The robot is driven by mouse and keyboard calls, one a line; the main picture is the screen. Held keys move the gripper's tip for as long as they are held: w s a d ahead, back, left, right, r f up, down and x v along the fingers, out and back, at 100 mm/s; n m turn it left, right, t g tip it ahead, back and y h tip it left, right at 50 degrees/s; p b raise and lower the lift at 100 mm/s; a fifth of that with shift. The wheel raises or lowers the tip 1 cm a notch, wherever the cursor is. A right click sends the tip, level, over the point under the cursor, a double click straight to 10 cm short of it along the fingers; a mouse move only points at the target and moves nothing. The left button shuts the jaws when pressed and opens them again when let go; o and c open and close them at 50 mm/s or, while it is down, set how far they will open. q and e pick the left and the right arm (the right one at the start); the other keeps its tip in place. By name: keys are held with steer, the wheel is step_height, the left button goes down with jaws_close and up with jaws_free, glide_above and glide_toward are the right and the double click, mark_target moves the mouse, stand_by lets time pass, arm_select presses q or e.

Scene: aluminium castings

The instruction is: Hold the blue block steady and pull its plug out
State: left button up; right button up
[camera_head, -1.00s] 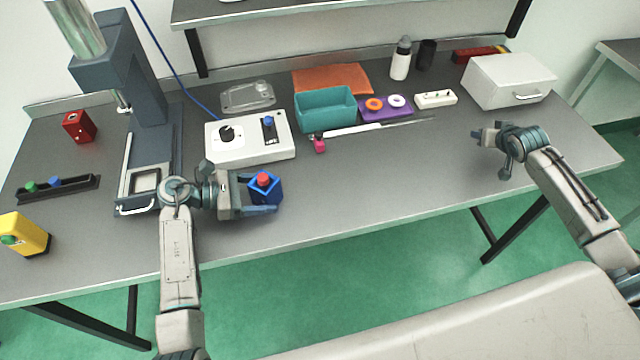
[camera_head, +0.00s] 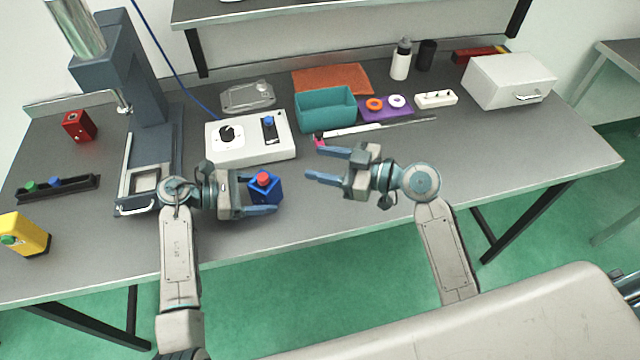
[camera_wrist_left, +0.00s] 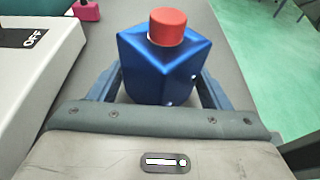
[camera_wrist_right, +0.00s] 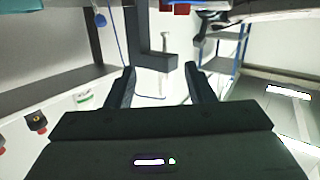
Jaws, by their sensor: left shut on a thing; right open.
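The blue block (camera_head: 266,193) stands on the table near its front edge, with a red plug (camera_head: 263,179) in its top. In the left wrist view the block (camera_wrist_left: 157,72) sits between my left fingers, and the red plug (camera_wrist_left: 167,27) rises from its top face. My left gripper (camera_head: 262,196) is shut on the block from its left side. My right gripper (camera_head: 328,163) is open and empty, to the right of the block and apart from it, fingers pointing left. In the right wrist view nothing lies between its fingertips (camera_wrist_right: 162,78).
A white control box (camera_head: 250,150) stands behind the block. A small pink thing (camera_head: 319,141) lies near my right gripper's upper finger. A teal bin (camera_head: 325,115) and a purple tray (camera_head: 400,114) stand farther back. A press (camera_head: 150,115) rises at the left. The table's right front is clear.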

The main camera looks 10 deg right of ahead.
mark_target(265, 178)
step_height(265, 178, down, 3)
steer(key=s+a, duration=0.2)
steer(key=s, duration=0.1)
steer(key=shift+g, duration=0.3)
steer(key=x, duration=1.1)
steer(key=shift+w+a+f, duration=0.15)
steer(key=shift+w+f, duration=0.2)
steer(key=shift+f, duration=0.1)
jaws_close()
